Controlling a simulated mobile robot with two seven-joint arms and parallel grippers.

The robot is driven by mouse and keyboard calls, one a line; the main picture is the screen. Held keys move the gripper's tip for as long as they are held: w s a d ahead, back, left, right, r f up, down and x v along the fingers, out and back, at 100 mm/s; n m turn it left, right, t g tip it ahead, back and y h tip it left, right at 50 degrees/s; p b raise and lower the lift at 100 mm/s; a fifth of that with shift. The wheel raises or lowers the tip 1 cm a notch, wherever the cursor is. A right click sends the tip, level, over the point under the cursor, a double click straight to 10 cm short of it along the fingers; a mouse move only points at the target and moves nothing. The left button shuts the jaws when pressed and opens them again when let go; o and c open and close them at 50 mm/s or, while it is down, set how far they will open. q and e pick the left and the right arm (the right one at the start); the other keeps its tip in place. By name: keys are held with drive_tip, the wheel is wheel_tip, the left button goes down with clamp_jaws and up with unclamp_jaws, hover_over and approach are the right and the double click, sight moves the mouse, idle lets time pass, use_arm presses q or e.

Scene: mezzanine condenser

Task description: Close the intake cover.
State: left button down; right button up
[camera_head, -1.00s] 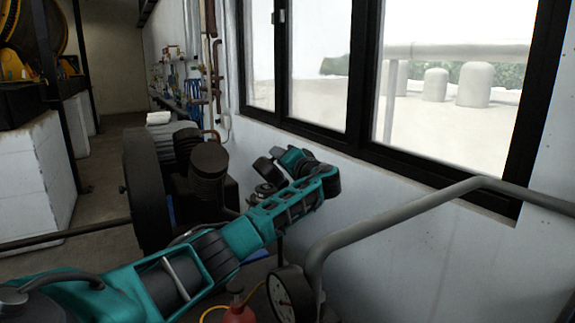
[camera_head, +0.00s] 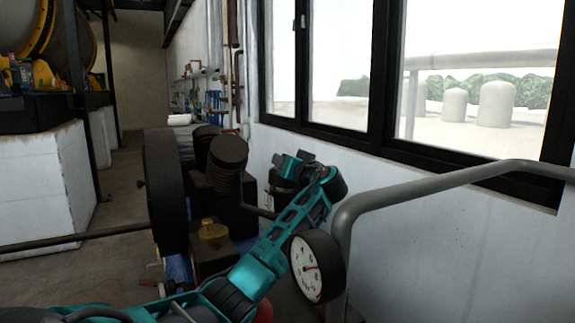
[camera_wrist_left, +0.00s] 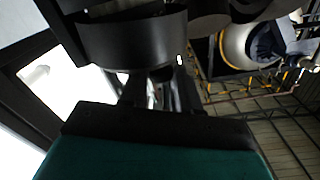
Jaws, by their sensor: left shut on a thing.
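My left arm reaches in from the bottom left of the head view. Its gripper (camera_head: 276,181) is beside the dark machine, by the wall under the window. In the left wrist view the gripper's dark fingers (camera_wrist_left: 155,92) point at a dark round part (camera_wrist_left: 130,42) just beyond them. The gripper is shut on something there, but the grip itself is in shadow. I cannot tell for sure which part is the intake cover. My right gripper is out of view.
A large dark wheel (camera_head: 165,190) stands left of the ribbed cylinder. A grey pipe rail (camera_head: 430,188) crosses the right side. A round gauge (camera_head: 308,267) is close to my forearm. A white block (camera_head: 45,180) stands at the left, with open floor between.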

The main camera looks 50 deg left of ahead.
use_arm(q)
drive_tip(key=shift+s+a+f, duration=0.1)
drive_tip(key=shift+s+f, duration=0.1)
drive_tip(key=shift+f, duration=0.35)
drive_tip(key=shift+s+f, duration=0.1)
drive_tip(key=shift+f, duration=0.05)
drive_tip(key=c, duration=0.8)
unclamp_jaws()
drive_tip(key=shift+s, duration=0.15)
drive_tip(key=shift+c, duration=0.2)
drive_tip(key=shift+d, duration=0.4)
drive_tip(key=v, duration=0.6)
drive_tip(key=shift+s+d+r+p, duration=0.15)
drive_tip(key=shift+d+r+p, duration=0.2)
drive_tip(key=shift+r+p, duration=0.05)
